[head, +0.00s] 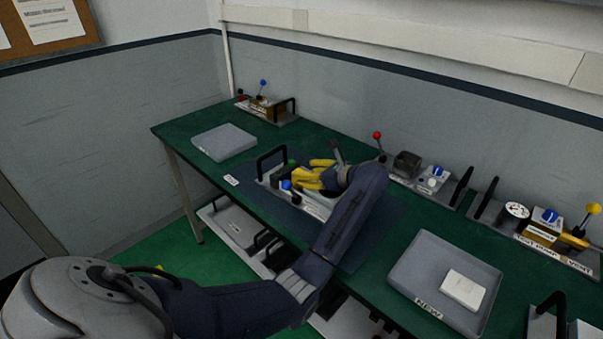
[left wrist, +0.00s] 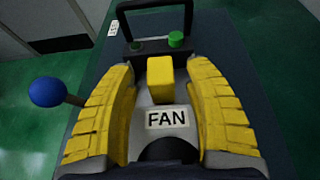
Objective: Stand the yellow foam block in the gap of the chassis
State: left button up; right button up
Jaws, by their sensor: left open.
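The chassis (head: 264,181) sits on a dark mat, with a black handle, a green button (left wrist: 176,39) and a blue-knobbed lever (left wrist: 47,91). In the left wrist view the yellow foam block (left wrist: 160,80) stands upright on the chassis, just beyond the FAN label (left wrist: 167,119). My left gripper (head: 316,174) is over the chassis, its yellow fingers open on both sides of the block, with a visible space on each side. The block's lower end is partly hidden, and I cannot tell how deep it sits. In the head view the fingers make the block hard to pick out. My right gripper is not in view.
A grey tray (head: 225,142) lies to the left on the green bench (head: 168,131). A NEW tray (head: 420,268) holding a white block (head: 463,289) lies to the right. Other units with levers, including a red-knobbed one (head: 377,135), stand along the wall.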

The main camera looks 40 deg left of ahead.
pick_arm(q)
jog(key=v, duration=0.8)
jog(key=shift+d+r, duration=0.15)
jog(key=shift+d, duration=0.15)
